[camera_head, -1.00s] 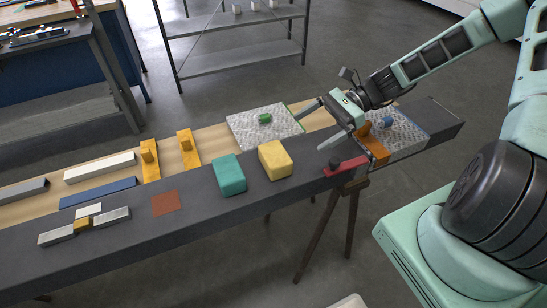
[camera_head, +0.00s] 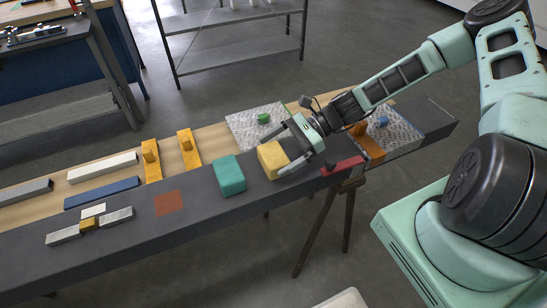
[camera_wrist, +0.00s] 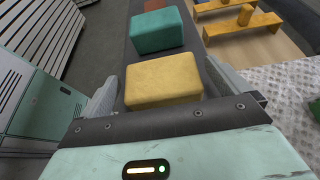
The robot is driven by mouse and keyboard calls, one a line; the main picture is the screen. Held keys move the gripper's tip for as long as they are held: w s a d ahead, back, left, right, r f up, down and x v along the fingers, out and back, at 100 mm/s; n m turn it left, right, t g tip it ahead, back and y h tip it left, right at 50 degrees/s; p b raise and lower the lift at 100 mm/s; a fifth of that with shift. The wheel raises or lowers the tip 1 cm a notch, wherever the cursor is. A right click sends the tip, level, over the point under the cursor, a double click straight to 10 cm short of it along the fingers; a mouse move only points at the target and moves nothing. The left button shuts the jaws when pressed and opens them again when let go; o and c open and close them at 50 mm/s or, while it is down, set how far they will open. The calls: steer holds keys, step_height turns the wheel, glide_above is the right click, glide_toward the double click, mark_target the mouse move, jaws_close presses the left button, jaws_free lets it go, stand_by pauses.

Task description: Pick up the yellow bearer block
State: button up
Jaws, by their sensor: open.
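The yellow bearer block (camera_head: 268,160) stands on the dark grey beam, to the right of the teal block (camera_head: 230,175). My gripper (camera_head: 285,149) is open at the yellow block, its fingers at either side of the block's right part. In the wrist view, the yellow block (camera_wrist: 163,79) lies between the two fingers and the teal block (camera_wrist: 157,30) stands beyond it. The finger tips are partly hidden in the wrist view, and I cannot tell whether they touch the block.
A textured metal plate with a green piece (camera_head: 263,118) lies behind the yellow block. A red clamp (camera_head: 343,166) and an orange block (camera_head: 369,142) are to the right. A rust-red square (camera_head: 168,202) lies on the bare beam left of the teal block.

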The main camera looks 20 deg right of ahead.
steer(key=c, duration=0.9)
